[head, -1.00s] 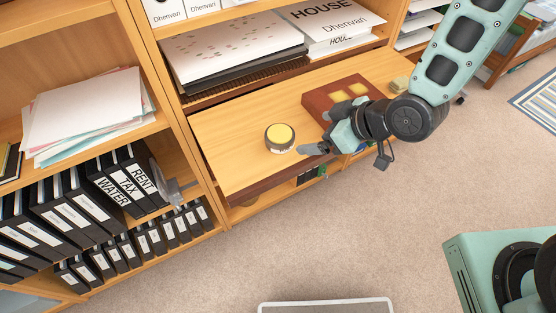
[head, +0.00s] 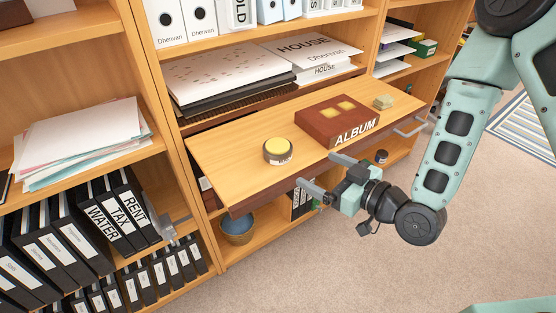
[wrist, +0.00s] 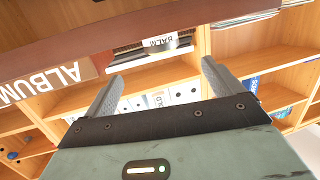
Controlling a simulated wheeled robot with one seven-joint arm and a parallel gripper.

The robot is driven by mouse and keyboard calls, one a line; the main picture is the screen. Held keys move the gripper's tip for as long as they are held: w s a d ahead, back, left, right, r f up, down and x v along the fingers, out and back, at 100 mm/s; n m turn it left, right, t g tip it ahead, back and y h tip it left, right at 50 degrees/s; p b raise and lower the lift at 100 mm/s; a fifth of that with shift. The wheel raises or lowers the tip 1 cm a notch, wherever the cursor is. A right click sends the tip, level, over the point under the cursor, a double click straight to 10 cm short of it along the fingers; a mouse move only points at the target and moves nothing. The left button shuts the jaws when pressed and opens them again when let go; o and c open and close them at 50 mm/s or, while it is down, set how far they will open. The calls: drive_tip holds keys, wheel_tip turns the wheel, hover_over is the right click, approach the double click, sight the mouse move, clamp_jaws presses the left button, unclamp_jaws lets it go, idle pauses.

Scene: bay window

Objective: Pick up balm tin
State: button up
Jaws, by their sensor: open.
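The balm tin (head: 278,151) is a short round tin with a yellow top and a pale label. It stands upright on the pulled-out wooden shelf (head: 235,165). In the wrist view the tin's label (wrist: 160,42) shows upside down, beyond the fingers and roughly between them. My gripper (head: 320,172) is open and empty, its two grey fingers spread. It is just in front of the shelf's front edge, to the lower right of the tin in the head view, and apart from it. The open fingers also show in the wrist view (wrist: 162,72).
A dark red album box (head: 337,122) lies right of the tin, with a small pale stack (head: 384,102) beyond it. A metal handle (head: 410,127) juts from the shelf front. Papers (head: 232,72) fill the level above. A blue-grey bowl (head: 237,228) sits below.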

sight(278, 146)
drive_tip(key=b+x, duration=0.4)
drive_tip(key=b, duration=0.4)
drive_tip(key=shift+f+b, duration=0.2)
drive_tip(key=shift+b, duration=0.15)
drive_tip(key=x, duration=0.4)
drive_tip(key=shift+w+a+r+p, duration=0.15)
drive_tip(key=shift+a+r+p, duration=0.1)
drive_tip(key=shift+p, duration=0.1)
drive_tip(key=shift+p+x, duration=0.4)
drive_tip(key=shift+x, duration=2.45)
drive_tip(key=c, duration=1.3)
